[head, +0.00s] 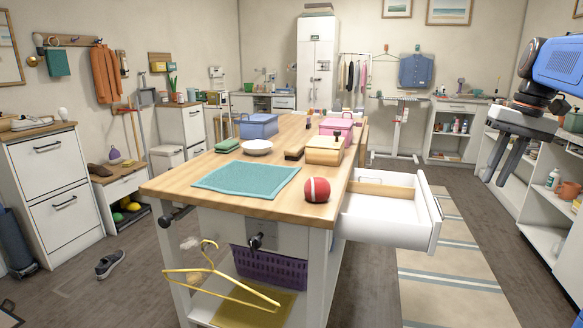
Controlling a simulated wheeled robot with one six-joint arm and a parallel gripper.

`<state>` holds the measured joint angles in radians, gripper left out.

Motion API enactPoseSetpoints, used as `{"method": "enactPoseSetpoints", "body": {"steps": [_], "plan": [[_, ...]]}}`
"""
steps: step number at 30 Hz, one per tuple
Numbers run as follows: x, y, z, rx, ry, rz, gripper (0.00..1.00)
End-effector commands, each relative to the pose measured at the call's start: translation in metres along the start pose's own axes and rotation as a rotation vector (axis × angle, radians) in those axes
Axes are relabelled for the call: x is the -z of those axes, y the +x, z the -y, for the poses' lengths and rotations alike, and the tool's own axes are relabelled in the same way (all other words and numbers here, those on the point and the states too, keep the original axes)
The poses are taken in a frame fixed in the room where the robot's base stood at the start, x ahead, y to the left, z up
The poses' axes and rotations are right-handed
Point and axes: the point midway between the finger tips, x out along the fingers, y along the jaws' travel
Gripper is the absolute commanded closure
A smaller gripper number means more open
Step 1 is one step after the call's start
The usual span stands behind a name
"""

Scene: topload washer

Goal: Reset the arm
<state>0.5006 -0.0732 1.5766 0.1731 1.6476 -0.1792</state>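My arm, with blue links, comes in at the right edge of the head view. My gripper (507,163) points downward at the right, above the floor and in front of the white shelving. Its dark fingers look close together with no object visible between them, and how far apart they stand is hard to tell from this angle. It touches nothing that I can see.
A wooden-topped island (270,170) stands in the middle, with a red ball (316,189) at its near corner. Its white drawer (392,215) is pulled out to the right. White shelves (545,205) line the right. A striped rug (450,265) lies on clear floor.

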Motion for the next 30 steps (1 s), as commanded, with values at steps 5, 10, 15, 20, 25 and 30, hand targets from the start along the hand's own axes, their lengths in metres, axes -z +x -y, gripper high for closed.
{"method": "enactPoseSetpoints", "body": {"steps": [5,10,15,20,25,30], "plan": [[-0.017,0.01,0.014,-0.014,-0.018,-0.018,0.83],[-0.038,0.025,0.03,-0.03,-0.04,-0.043,0.83],[-0.075,0.05,0.05,-0.053,-0.078,-0.083,0.83],[-0.118,0.083,0.068,-0.075,-0.125,-0.135,0.83],[-0.164,0.122,0.079,-0.092,-0.177,-0.191,0.83],[-0.208,0.166,0.083,-0.102,-0.234,-0.249,0.83]]}}
